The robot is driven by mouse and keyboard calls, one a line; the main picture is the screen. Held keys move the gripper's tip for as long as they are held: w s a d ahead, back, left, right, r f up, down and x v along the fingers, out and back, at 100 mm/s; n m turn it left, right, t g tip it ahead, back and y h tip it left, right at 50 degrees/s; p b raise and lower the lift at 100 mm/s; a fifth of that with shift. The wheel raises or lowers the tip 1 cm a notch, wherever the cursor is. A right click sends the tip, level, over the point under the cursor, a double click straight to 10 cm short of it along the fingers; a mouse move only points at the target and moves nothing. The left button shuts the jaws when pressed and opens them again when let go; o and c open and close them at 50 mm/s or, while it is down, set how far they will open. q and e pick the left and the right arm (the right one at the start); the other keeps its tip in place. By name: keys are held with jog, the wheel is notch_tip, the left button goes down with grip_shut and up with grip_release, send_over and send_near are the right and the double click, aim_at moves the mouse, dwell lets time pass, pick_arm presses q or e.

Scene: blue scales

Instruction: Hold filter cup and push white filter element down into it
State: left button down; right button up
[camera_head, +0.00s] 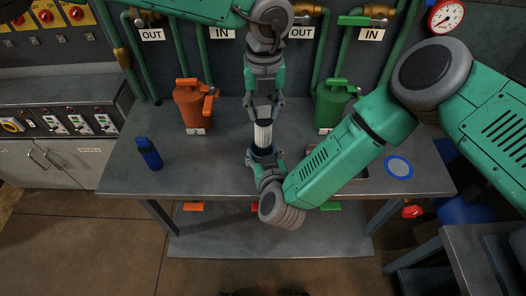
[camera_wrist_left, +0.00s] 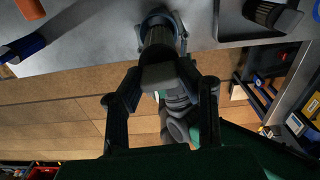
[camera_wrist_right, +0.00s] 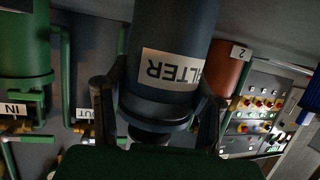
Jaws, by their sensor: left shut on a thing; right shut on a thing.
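The white filter element (camera_head: 263,134) stands upright between my two grippers in the head view. My left gripper (camera_head: 264,114) points down from above and is shut on its upper end. In the left wrist view the element (camera_wrist_left: 161,42) looks dark, between the fingers. Directly below it is the dark blue filter cup (camera_head: 263,152), labelled FILTER in the right wrist view (camera_wrist_right: 195,30). My right gripper (camera_head: 266,168) is shut on the cup's lower part from the front. The element's lower end is at the cup's mouth; how deep it sits is hidden.
An orange canister (camera_head: 191,108) stands behind left and a green one (camera_head: 329,108) behind right. A blue-rimmed disc (camera_head: 398,167) lies at right. A tray (camera_head: 362,172) is partly hidden behind my right arm.

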aim_at(264, 141)
pick_arm(q)
jog(key=shift+f, duration=0.2)
jog(key=shift+f, duration=1.3)
jog(key=shift+f, duration=0.2)
jog(key=shift+f, duration=1.8)
jog(key=shift+f, duration=0.1)
jog(key=shift+f, duration=1.65)
jog(key=c, duration=1.1)
grip_release()
